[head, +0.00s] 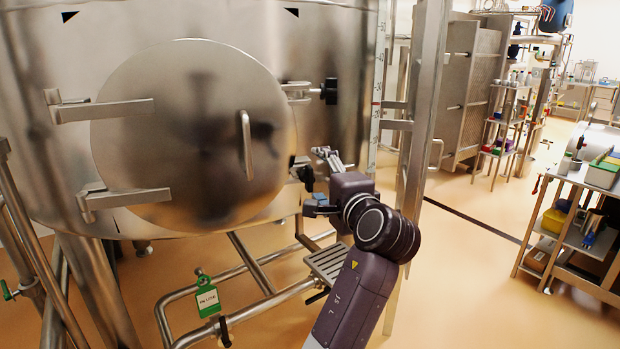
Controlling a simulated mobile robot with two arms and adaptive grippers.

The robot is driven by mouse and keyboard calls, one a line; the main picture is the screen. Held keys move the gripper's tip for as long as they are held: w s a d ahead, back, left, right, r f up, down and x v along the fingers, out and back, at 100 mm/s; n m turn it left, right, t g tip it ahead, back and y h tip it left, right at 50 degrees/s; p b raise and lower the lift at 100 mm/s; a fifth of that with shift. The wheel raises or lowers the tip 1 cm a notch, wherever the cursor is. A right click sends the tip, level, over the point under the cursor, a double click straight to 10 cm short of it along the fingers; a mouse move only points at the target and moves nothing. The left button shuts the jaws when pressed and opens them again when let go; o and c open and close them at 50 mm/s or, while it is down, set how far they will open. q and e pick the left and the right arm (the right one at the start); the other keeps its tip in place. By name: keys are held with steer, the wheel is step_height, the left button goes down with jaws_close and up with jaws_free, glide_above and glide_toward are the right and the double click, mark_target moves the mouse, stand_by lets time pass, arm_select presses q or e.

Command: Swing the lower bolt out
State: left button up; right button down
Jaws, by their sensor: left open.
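A round steel hatch (190,140) is closed on the front of the steel hopper (330,30). The lower bolt (305,176) sits at the hatch's lower right edge; its black knob shows, and the rest is small and partly hidden by my gripper. The upper bolt (329,91), also with a black knob, points right at the hatch's upper right edge. My left gripper (313,181) is open, with one finger above and one below the lower bolt's knob. I cannot tell whether a finger touches it. My right gripper is out of view.
The hatch has a vertical handle (246,145) and two hinge arms at left. Pipes, one with a green tag (207,300), run below the hopper. A steel post (422,110) stands to the right. A loaded cart (575,220) is at far right, with open floor between.

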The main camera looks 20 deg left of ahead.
arm_select(q)
steer(key=shift+d+f, duration=0.25)
steer(key=shift+d, duration=0.1)
steer(key=shift+c, duration=0.6)
